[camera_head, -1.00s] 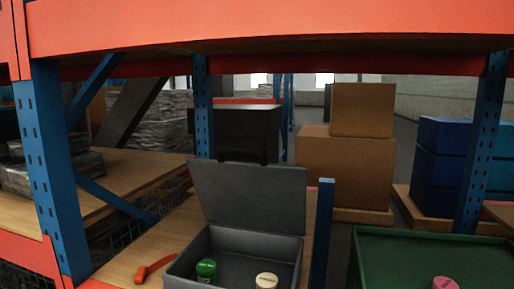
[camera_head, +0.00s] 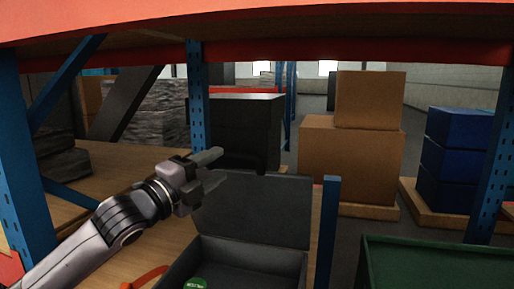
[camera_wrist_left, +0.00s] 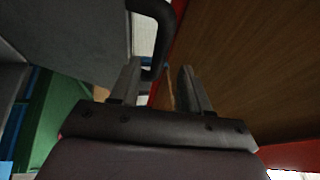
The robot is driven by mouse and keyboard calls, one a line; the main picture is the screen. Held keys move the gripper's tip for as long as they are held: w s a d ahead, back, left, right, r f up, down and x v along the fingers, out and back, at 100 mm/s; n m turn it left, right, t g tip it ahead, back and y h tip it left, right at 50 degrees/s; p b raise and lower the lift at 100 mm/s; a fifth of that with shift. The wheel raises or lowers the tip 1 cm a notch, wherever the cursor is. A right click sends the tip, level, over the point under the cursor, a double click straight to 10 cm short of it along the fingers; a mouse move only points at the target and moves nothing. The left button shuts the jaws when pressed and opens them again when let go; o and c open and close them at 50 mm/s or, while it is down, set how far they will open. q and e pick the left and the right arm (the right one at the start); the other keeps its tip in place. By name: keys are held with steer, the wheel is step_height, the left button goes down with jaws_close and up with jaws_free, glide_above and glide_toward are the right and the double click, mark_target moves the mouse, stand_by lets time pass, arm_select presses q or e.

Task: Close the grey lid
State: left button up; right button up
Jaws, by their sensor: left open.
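The grey lid (camera_head: 258,212) stands open, nearly upright, at the back edge of the grey box (camera_head: 250,252). My left gripper (camera_head: 217,168) is open and empty at the lid's upper left corner; whether it touches cannot be told. In the left wrist view, a dark curved bar (camera_wrist_left: 163,28) reaches down close to the open fingertips (camera_wrist_left: 160,68). It seems to join a grey panel (camera_wrist_left: 75,35), likely the lid. A green-topped jar (camera_head: 196,284) shows in the box, cut by the frame's bottom edge. My right gripper is out of view.
The box stands on a wooden shelf (camera_head: 150,252) with an orange-red item (camera_head: 146,277) beside it. A blue post (camera_head: 328,230) is close on the right, then a green bin (camera_head: 440,252). An orange beam (camera_head: 300,18) crosses above. Cardboard boxes (camera_head: 350,150) stand behind.

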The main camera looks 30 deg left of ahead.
mark_target(229, 158)
arm_select(q)
steer(key=shift+w, duration=0.6)
steer(key=shift+w+d+r+p, duration=0.1)
steer(key=shift+w+r+p, duration=0.15)
steer(key=shift+w+p, duration=0.15)
steer(key=p+x, duration=0.1)
steer(key=x, duration=0.3)
steer(key=shift+w+d+p, duration=0.1)
steer(key=shift+w+p, duration=0.25)
steer(key=shift+w, duration=0.05)
steer(key=shift+w+d, duration=0.1)
steer(key=shift+w, duration=0.4)
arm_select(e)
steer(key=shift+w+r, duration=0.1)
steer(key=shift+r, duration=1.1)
arm_select(q)
jaws_close()
